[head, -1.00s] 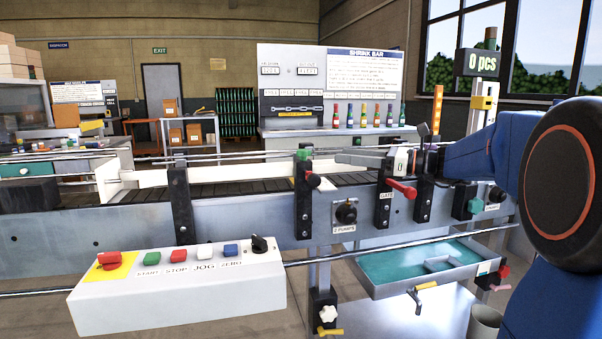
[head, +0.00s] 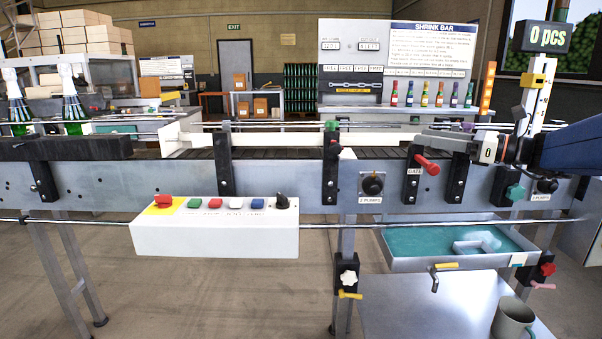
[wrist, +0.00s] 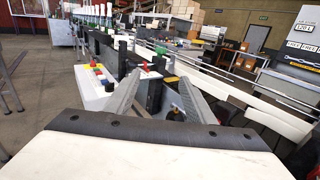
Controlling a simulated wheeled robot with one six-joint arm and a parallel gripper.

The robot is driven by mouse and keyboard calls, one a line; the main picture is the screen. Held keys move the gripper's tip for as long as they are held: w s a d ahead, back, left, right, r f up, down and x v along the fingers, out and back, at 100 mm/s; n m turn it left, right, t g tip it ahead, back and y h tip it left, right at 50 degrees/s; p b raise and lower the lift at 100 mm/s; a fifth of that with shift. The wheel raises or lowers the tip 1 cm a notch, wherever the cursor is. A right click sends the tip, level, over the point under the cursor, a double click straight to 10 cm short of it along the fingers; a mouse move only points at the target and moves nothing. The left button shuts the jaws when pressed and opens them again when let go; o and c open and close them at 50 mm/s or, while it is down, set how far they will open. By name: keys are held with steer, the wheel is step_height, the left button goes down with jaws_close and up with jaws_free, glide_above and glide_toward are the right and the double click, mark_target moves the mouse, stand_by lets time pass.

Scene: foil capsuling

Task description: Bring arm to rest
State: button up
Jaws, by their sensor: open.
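My gripper (head: 424,138) is at the right in the head view, on the end of my blue arm. It shows above the conveyor rail near the red-handled gate lever (head: 428,166). In the wrist view its two grey fingers (wrist: 156,78) stand apart with nothing between them. The gripper is open and empty. Whether it touches the rail or gate cannot be told.
The conveyor (head: 285,180) runs across the view. A white button box (head: 215,238) is mounted in front of it. A teal-lined tray (head: 425,244) hangs at right, with a mug (head: 513,318) below. Foil-topped bottles (head: 72,105) stand at far left. Small coloured bottles (head: 425,95) line the back panel.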

steer(key=s+a+f+n+g+h, duration=0.3)
steer(key=s+a+f+n, duration=0.3)
steer(key=s+f, duration=0.3)
steer(key=s+a+f+n+g+h, duration=0.3)
steer(key=s+a+f+n, duration=0.25)
steer(key=s+f, duration=0.35)
steer(key=s+d+f+n+h, duration=0.4)
steer(key=s+f+n, duration=0.2)
steer(key=s+n, duration=0.1)
steer(key=s+d+f+n+h, duration=0.3)
steer(key=s+f+n, duration=0.3)
steer(key=s, duration=0.2)
steer(key=shift+s+d+f+n+h, duration=0.2)
steer(key=shift+d+f+n+h, duration=0.15)
steer(key=shift+h, duration=0.35)
